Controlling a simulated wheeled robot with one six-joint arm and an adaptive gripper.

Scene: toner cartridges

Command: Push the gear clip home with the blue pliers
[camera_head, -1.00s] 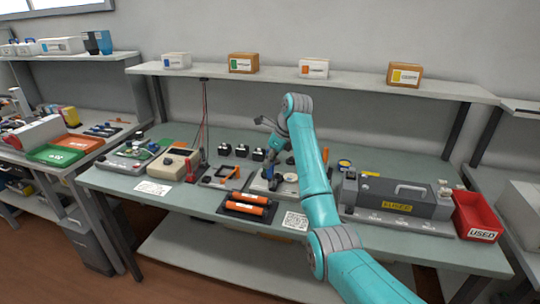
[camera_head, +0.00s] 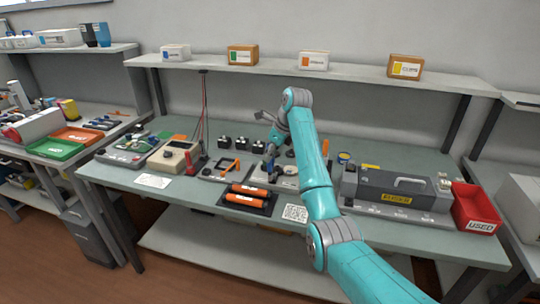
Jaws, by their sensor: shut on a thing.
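My gripper (camera_head: 272,153) is over the light grey work plate (camera_head: 312,182) at the middle of the bench, small and partly hidden by my own arm. It is shut on the blue pliers (camera_head: 268,166), which point down at the plate's left part. The pliers' tips and whatever they touch are too small to make out. I cannot tell the gear clip apart at this size.
Orange toner cartridges (camera_head: 246,195) lie in a dark tray in front. Several black blocks (camera_head: 241,143) stand behind left. A grey machine (camera_head: 395,190) and a red USED bin (camera_head: 475,208) are at the right. A beige meter (camera_head: 174,157) stands at the left.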

